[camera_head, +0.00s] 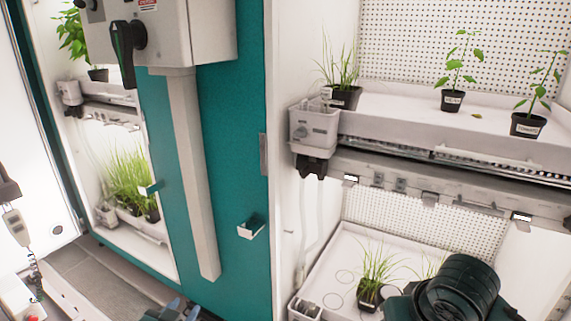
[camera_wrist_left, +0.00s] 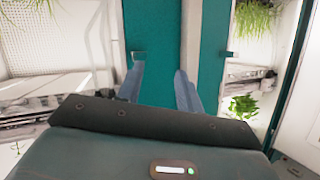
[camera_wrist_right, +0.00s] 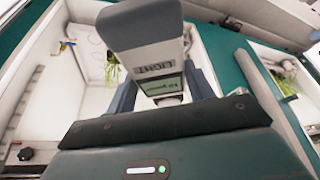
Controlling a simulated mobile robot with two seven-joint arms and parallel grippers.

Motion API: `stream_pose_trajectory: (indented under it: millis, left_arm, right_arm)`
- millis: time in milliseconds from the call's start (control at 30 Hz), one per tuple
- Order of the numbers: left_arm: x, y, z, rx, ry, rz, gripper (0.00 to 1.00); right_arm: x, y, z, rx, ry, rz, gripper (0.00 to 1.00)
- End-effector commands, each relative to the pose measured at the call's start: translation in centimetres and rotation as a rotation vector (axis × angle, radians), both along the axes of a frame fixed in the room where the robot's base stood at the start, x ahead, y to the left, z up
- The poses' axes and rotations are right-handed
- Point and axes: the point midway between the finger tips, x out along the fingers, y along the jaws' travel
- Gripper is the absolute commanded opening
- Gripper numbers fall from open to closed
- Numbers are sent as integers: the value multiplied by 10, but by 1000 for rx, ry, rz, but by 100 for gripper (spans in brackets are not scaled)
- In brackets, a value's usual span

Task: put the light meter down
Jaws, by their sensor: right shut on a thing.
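The light meter (camera_wrist_right: 143,40) is a grey handheld box with the word LIGHT and a green display, seen in the right wrist view. My right gripper (camera_wrist_right: 163,92) is shut on it, with one finger on each side. The light meter and the right gripper's fingers do not show in the head view, where only a dark green part of my right arm shows at the lower right. My left gripper (camera_wrist_left: 158,84) is open and empty, its blue-grey fingers apart. It also shows at the bottom edge of the head view (camera_head: 178,311), in front of the teal panel.
An upper shelf tray (camera_head: 400,114) holds several potted plants. A control box (camera_head: 185,30) juts from the teal panel (camera_head: 240,170). A handset (camera_head: 17,227) hangs at far left.

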Motion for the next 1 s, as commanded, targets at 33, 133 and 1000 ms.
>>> stream_pose_trajectory:
  millis: [33, 133, 1000]
  left_arm:
    - [-28, -14, -17, -22, 39, -17, 36]
    - [-77, -36, -39, -61, 102, -41, 36]
    - [-225, -91, -62, -205, 289, -71, 36]
  right_arm:
    - [0, 0, 1, 1, -2, 0, 20]
    - [0, 0, 1, 1, -2, 0, 20]
    - [0, 0, 0, 0, -1, 0, 20]
